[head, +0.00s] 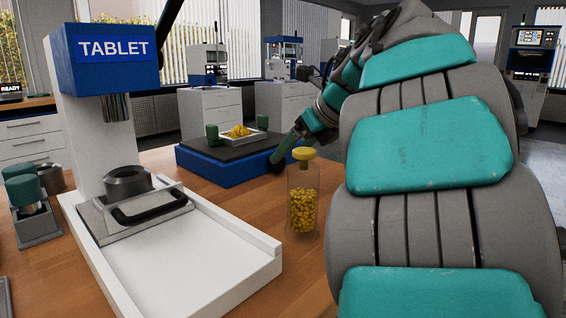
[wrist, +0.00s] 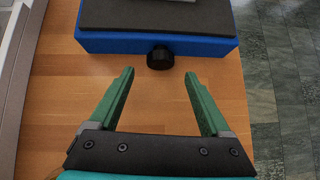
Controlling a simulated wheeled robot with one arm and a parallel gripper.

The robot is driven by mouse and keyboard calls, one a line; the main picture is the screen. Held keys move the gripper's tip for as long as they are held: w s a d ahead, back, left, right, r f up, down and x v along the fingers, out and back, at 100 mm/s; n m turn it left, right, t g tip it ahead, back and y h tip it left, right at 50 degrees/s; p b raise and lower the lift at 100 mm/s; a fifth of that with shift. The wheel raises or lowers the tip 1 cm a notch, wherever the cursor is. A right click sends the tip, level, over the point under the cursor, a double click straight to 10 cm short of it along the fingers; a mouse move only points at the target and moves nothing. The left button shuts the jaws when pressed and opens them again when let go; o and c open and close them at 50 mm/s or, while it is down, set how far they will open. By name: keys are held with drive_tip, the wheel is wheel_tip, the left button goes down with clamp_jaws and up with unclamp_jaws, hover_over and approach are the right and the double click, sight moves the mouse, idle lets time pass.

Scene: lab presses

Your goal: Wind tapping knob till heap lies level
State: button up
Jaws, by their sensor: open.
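The black tapping knob (wrist: 160,57) sticks out from the front of a blue base (wrist: 190,44) in the wrist view. It also shows in the head view (head: 276,169). The yellow heap (head: 240,131) lies on a small plate on the dark top of that base, its middle raised in a mound. My gripper (wrist: 160,73) is open and empty, with green fingers spread either side of the knob's line. In the wrist view the knob sits just past the gap between the fingertips; I cannot tell contact. The heap is outside the wrist view.
A clear jar of yellow pellets with a yellow lid (head: 303,200) stands in front of the base, close to my arm. A white tablet press (head: 95,110) with a tray stands at left. Bare wooden table (wrist: 225,110) lies around the fingers; its edge is at right.

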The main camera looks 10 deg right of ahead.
sight(280, 163)
drive_tip(key=shift+x, duration=2.35)
clamp_jaws()
drive_tip(key=shift+d+r+m+y+p, duration=0.25)
drive_tip(key=shift+y+p, duration=0.25)
drive_tip(key=shift+p, duration=0.3)
drive_tip(key=shift+w+f+m+g+y+p, duration=0.15)
drive_tip(key=shift+m+g+y+p, duration=0.25)
drive_tip(key=shift+g+p, duration=0.2)
drive_tip(key=shift+a+f, duration=0.1)
drive_tip(key=shift+a, duration=0.05)
